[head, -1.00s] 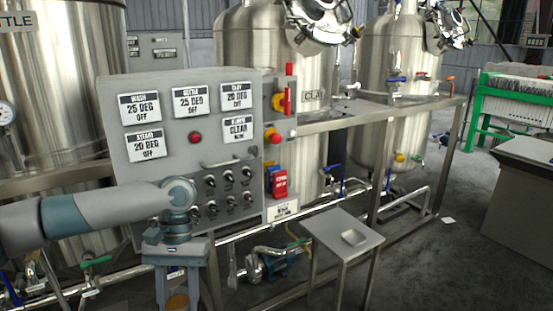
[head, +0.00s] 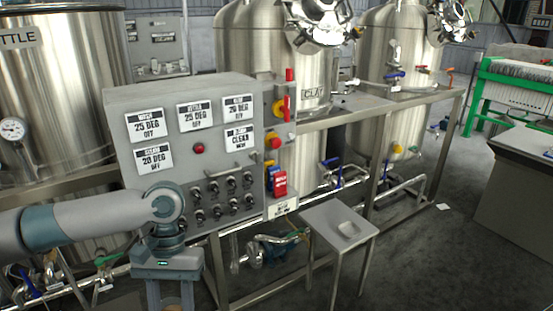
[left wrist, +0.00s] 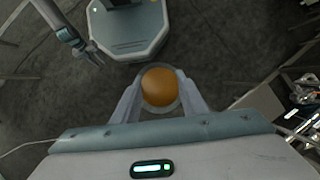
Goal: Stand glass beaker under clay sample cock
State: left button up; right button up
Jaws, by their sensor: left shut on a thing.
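My left gripper (left wrist: 160,98) is shut on the glass beaker (left wrist: 160,88), which shows from above with amber-brown contents inside its clear rim. In the head view the same gripper (head: 169,296) points down in front of the control panel, and the beaker is out of sight below the frame. The clay tank (head: 313,70) stands right of the panel, with a CLAY label. A blue-handled cock (head: 332,163) sits low on its front, above and behind a small metal stand (head: 325,215). My right gripper (left wrist: 92,55) seems to show small at the upper left; its jaws are unclear.
The grey control panel (head: 125,120) is close behind my left arm. A metal frame rail (head: 400,103) runs past the tanks, with pipes and a pump (head: 265,253) below.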

pick_arm(q)
jog(key=shift+s+r, duration=0.15)
dwell(0.3)
jog(key=w+x, duration=0.2)
jog(key=x, duration=1.2)
jog(key=shift+f, duration=0.5)
